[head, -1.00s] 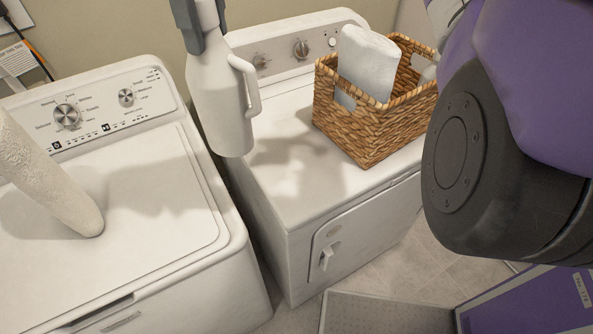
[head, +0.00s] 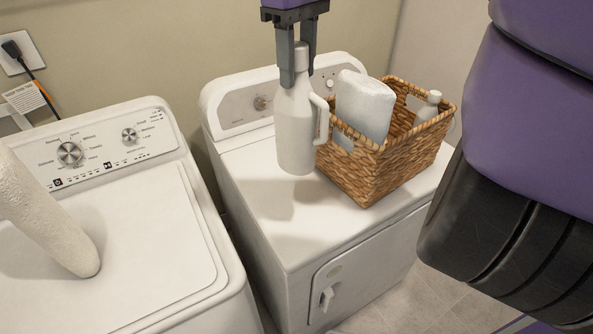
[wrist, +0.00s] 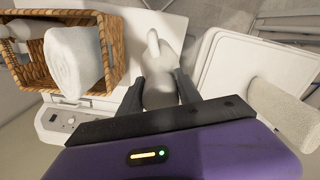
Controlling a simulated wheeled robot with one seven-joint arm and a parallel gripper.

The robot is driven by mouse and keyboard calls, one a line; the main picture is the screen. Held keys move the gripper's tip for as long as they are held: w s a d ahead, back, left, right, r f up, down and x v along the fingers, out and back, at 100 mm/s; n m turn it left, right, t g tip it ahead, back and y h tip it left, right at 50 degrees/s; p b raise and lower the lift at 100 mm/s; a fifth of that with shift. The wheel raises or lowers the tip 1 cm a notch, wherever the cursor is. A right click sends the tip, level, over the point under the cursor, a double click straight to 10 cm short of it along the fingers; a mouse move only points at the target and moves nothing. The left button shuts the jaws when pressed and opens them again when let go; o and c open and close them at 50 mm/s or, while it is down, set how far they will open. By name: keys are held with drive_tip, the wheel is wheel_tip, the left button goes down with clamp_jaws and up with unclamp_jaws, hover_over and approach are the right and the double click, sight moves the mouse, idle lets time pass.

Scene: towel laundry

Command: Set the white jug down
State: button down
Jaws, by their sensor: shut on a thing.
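The white jug (head: 296,128) has a handle on its right side and hangs upright from my gripper (head: 296,62) in the head view. My gripper is shut on the jug's neck from above. The jug is over the top of the right-hand white machine (head: 262,215), left of the wicker basket. Its shadow falls on the machine top below it, so it appears to be held a little above the surface. In the wrist view the jug (wrist: 160,80) sits between the fingers of my gripper (wrist: 160,92).
A wicker basket (head: 385,178) holding a rolled white towel (head: 364,106) and a white bottle (head: 429,106) stands close to the jug's right. The machine top in front is clear. A second white machine (head: 150,240) stands left, with a white towel roll (head: 45,215) on it.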

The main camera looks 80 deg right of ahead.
sight(297, 96)
wheel_tip(297, 96, down, 18)
drive_tip(key=b, duration=1)
drive_tip(key=shift+r, duration=0.15)
drive_tip(key=shift+b, duration=0.3)
drive_tip(key=c, duration=1.3)
unclamp_jaws()
drive_tip(key=shift+f, duration=0.2)
drive_tip(key=o, duration=0.5)
drive_tip(key=shift+c, duration=0.2)
drive_tip(key=shift+r, duration=0.1)
wheel_tip(297, 96, up, 12)
drive_tip(key=shift+r, duration=0.1)
